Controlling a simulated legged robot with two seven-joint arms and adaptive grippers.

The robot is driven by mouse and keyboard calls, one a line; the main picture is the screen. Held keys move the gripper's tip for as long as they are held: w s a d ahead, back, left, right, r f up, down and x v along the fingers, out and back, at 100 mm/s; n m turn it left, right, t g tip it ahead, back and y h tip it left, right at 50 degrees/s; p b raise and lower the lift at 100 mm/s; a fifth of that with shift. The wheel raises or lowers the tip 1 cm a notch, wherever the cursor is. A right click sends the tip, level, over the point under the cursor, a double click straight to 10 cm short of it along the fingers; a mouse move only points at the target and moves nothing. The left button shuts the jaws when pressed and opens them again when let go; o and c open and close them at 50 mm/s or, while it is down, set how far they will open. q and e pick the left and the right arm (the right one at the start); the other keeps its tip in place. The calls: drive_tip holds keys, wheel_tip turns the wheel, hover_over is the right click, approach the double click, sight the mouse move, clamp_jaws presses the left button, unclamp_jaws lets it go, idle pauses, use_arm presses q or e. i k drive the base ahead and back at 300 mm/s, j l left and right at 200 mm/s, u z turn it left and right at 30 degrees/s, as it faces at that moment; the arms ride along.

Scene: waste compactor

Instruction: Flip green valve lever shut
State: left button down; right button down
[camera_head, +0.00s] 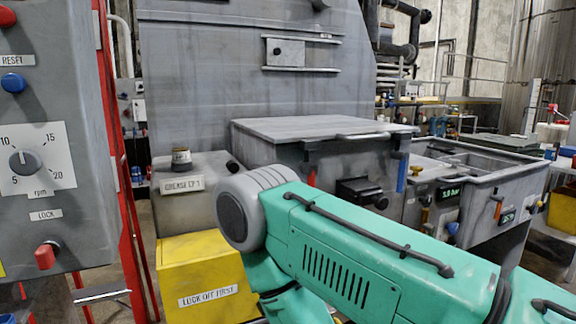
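I cannot make out a green valve lever; my own teal arm, coming in from the lower right, covers the lower middle and right of the view. Its bent joint hides part of the machine front. Neither of my grippers shows. The compactor's grey box (275,152) with a flat lid stands behind the arm. Its front has a black latch block (362,192), a red handle (311,178) and a blue handle (402,172).
A grey control panel (75,150) with a dial and red and blue buttons stands close at left. An open grey trough (490,177) stands at right.

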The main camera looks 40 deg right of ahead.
sight(431, 229)
drive_tip(key=z, duration=2.3)
